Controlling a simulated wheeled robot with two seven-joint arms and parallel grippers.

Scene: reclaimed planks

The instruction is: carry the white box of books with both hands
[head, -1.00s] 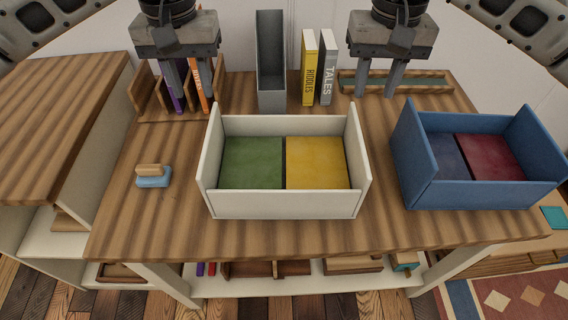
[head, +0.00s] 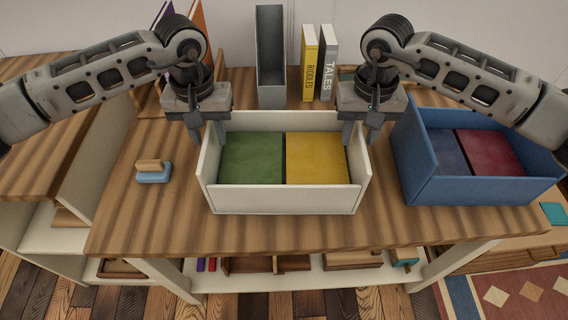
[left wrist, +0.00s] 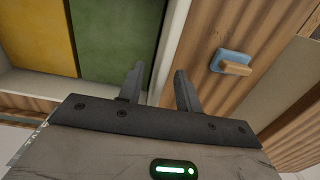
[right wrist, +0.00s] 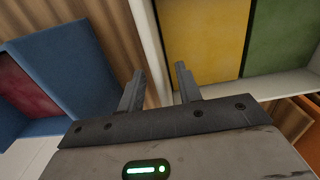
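The white box (head: 284,200) sits on the wooden table, with a green book (head: 252,158) and a yellow book (head: 316,158) lying in it. My left gripper (head: 209,138) is open at the box's left side wall, with its fingertips apart on either side of the wall. In the left wrist view the white wall (left wrist: 172,45) runs between the fingers. My right gripper (head: 360,138) is open at the right side wall in the same way. In the right wrist view that wall (right wrist: 150,45) lies between the fingers. Neither gripper visibly clamps the wall.
A blue box (head: 480,193) with dark blue and red books stands close to the right. A grey file holder (head: 270,60), a yellow book "Riddles" (head: 308,65) and a grey book "Tales" (head: 328,65) stand behind. A blue block with a wooden handle (head: 153,172) lies left.

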